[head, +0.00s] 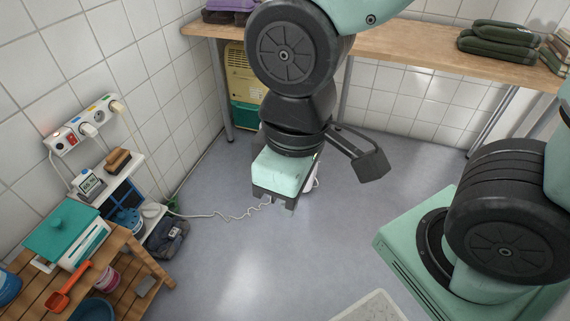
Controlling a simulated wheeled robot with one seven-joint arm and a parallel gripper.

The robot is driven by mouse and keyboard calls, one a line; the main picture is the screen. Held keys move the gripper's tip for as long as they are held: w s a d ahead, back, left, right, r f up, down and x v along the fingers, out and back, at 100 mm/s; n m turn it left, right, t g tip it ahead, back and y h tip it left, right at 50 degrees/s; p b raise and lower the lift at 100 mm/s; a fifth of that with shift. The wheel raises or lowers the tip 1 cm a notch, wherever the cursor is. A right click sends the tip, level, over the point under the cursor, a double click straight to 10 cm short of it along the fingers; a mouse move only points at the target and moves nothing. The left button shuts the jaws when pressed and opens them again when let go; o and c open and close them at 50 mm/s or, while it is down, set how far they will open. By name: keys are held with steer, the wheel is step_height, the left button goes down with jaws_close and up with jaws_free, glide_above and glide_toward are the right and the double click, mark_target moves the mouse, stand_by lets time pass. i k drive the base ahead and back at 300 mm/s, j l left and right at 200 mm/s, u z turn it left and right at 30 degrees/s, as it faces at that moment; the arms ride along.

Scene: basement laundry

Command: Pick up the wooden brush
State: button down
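The wooden brush (118,160), brown with a dark underside, lies on top of a small white shelf unit (136,166) against the left wall. My gripper (275,203) points down over the open floor near the middle of the head view, well to the right of the brush and apart from it. Its mint housing hides most of the fingers, so I cannot tell whether they are open or shut.
A wooden bench (132,245) with a teal-lidded box (62,231) and orange scoop (70,287) is at lower left. A power strip (84,124) hangs above. A white cord (223,217) crosses the otherwise clear middle floor.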

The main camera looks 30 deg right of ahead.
mark_target(119, 158)
steer(key=i+u, duration=0.15)
steer(key=u, duration=0.3)
steer(key=i+l+u, duration=0.1)
steer(key=u, duration=0.35)
steer(key=i+l+u, duration=0.15)
steer(key=u, duration=0.3)
steer(key=i+l+u, duration=0.2)
steer(key=i+l, duration=0.15)
steer(key=l, duration=0.3)
steer(key=i+l, duration=0.15)
steer(key=l, duration=0.2)
steer(key=i+l+u, duration=0.15)
steer(key=l, duration=0.15)
steer(key=i+l+u, duration=0.1)
steer(key=l, duration=0.25)
